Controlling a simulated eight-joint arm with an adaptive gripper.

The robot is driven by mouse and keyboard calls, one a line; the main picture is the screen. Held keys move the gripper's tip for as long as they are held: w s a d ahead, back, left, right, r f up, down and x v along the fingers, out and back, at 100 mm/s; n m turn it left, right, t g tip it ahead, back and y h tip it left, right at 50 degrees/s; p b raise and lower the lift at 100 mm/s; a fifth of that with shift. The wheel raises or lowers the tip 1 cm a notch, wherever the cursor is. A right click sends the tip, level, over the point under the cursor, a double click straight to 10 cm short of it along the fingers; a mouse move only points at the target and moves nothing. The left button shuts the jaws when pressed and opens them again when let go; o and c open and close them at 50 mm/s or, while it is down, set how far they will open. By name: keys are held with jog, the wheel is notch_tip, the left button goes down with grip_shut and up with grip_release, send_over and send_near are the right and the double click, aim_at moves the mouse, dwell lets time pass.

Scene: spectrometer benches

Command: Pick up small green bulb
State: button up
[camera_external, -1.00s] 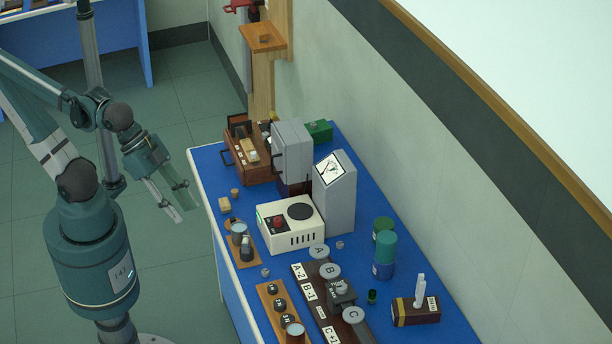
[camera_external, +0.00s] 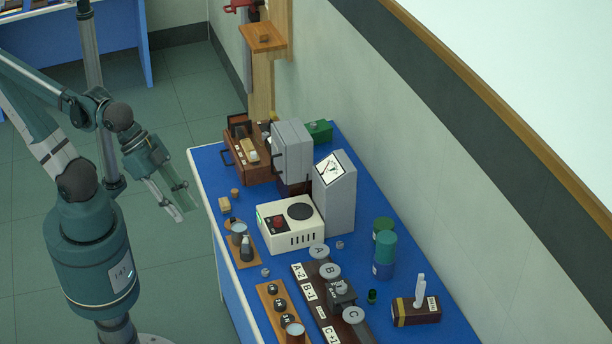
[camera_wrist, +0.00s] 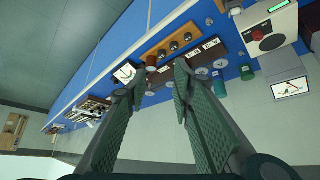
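The small green bulb (camera_external: 372,296) stands on the blue bench in the external view, right of the dark lettered rail and left of the wooden box with a white upright piece. I cannot pick it out surely in the wrist view. My gripper (camera_external: 187,213) hangs in the air off the bench's left edge, far from the bulb, pointing down and right. The wrist view shows its two green padded fingers (camera_wrist: 160,72) spread apart with nothing between them.
The blue bench (camera_external: 400,330) carries a white box with a red knob (camera_external: 290,224), a grey meter tower (camera_external: 337,200), green-blue cylinders (camera_external: 384,257), the lettered rail (camera_external: 301,270) and wooden strips with knobs (camera_external: 268,299). The wall runs behind; open floor lies left.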

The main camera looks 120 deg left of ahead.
dwell(0.3)
jog(key=w, duration=0.2)
jog(key=m+g+b, duration=0.1)
jog(key=m+g, duration=0.6)
jog(key=m, duration=1)
send_over(372, 291)
jog(key=f, duration=2.3)
jog(key=shift+d, duration=0.25)
jog(key=shift+a+f, duration=0.15)
jog(key=shift+f, duration=0.15)
jog(key=shift+f, duration=1.3)
